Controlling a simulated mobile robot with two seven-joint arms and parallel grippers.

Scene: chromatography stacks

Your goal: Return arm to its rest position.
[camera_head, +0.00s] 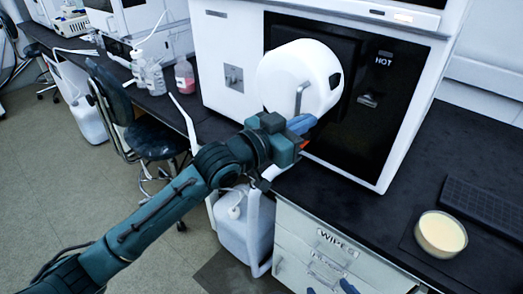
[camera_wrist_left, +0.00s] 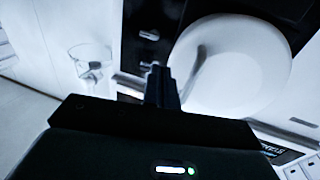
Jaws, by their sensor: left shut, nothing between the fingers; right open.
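My left arm reaches in from the left in the head view. Its gripper (camera_head: 303,123) has blue fingertips, shut and empty, just below the white round door-like part (camera_head: 325,70) with a grey bar handle (camera_head: 300,95). I cannot tell whether they touch. In the left wrist view the shut fingers (camera_wrist_left: 162,85) show in front of the round white part (camera_wrist_left: 235,70), left of its handle (camera_wrist_left: 194,70). My right gripper (camera_head: 330,288) shows only as two blue fingertips, apart, at the bottom edge of the head view, in front of the drawers.
The white instrument (camera_head: 222,35) with a black front marked HOT stands on the black bench (camera_head: 400,205). A cream-filled dish (camera_head: 440,234) and a keyboard (camera_head: 485,212) are at right. Bottles (camera_head: 154,77) stand at left. A chair (camera_head: 155,140) and white container (camera_head: 240,230) are below.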

